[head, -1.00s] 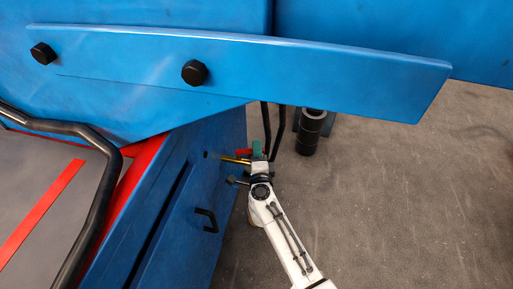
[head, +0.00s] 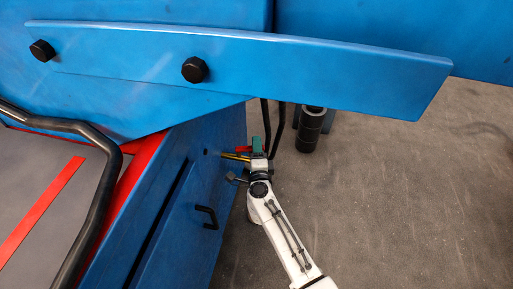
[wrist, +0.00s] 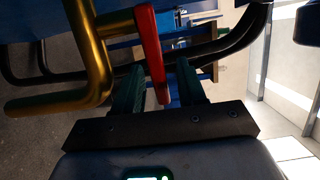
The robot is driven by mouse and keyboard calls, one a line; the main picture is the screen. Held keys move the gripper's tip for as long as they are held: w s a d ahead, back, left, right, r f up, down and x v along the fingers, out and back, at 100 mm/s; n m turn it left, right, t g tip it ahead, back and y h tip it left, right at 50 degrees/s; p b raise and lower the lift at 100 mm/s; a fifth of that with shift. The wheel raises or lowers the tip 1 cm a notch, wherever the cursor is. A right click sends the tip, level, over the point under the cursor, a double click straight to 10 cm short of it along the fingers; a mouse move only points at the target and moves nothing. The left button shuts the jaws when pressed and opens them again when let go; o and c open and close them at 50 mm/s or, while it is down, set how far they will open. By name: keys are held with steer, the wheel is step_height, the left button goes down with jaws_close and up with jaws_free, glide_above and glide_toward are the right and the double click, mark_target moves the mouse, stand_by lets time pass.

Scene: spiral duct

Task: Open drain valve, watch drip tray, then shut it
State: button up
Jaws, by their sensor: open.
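The drain valve shows as a bent brass pipe (head: 234,156) with a red lever (head: 243,149) on the side of the blue machine. In the wrist view the brass pipe (wrist: 92,60) is at the left and the red lever (wrist: 151,50) hangs down close to it. My gripper (head: 258,146) is at the valve in the head view. In the wrist view my gripper (wrist: 160,72) has its two green fingers apart, with the lever's lower end between them. I cannot tell whether either finger touches the lever. I cannot make out a drip tray in either view.
A black handle (head: 207,217) sticks out of the blue panel below the valve. A long blue bolted plate (head: 260,72) overhangs above. A black cylinder (head: 309,130) and dark bars stand behind my gripper. The grey floor (head: 420,200) at the right is clear.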

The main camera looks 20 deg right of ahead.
steer(key=p+v, duration=0.4)
steer(key=v, duration=0.6)
steer(key=shift+s, duration=0.35)
steer(key=shift+a, duration=0.15)
